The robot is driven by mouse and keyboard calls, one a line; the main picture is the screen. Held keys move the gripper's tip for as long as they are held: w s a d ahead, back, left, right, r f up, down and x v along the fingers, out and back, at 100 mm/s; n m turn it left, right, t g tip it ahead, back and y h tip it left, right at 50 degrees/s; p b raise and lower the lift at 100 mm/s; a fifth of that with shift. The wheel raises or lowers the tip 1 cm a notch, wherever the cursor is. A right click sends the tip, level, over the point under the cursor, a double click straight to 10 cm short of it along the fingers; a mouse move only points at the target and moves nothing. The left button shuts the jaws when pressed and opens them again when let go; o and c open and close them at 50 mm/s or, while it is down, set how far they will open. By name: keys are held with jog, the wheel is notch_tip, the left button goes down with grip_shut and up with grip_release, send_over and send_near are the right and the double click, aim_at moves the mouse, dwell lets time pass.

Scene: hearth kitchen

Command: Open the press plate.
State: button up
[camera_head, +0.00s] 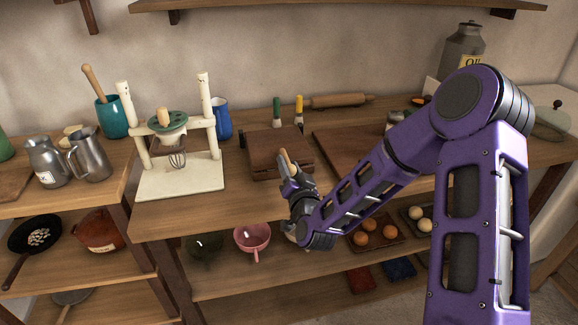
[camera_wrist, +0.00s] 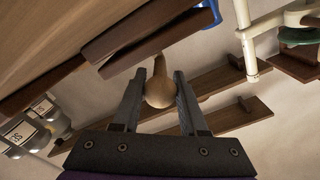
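The press is a low pair of dark brown wooden boards (camera_head: 276,148) on the middle counter. Its upper board, the press plate, also shows in the wrist view (camera_wrist: 128,62), close to the other board; I cannot tell exactly how far apart they stand. A pale wooden handle (camera_wrist: 159,88) sticks out from the plate's edge. My gripper (camera_head: 289,167) is at the front edge of the press.
A cream stand (camera_head: 180,176) with a green-topped whisk is left of the press, with a blue jug (camera_head: 221,119) behind. A dark board (camera_head: 345,148) is to the right. Bowls and trays fill the shelf below.

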grip_shut()
dwell(1.0)
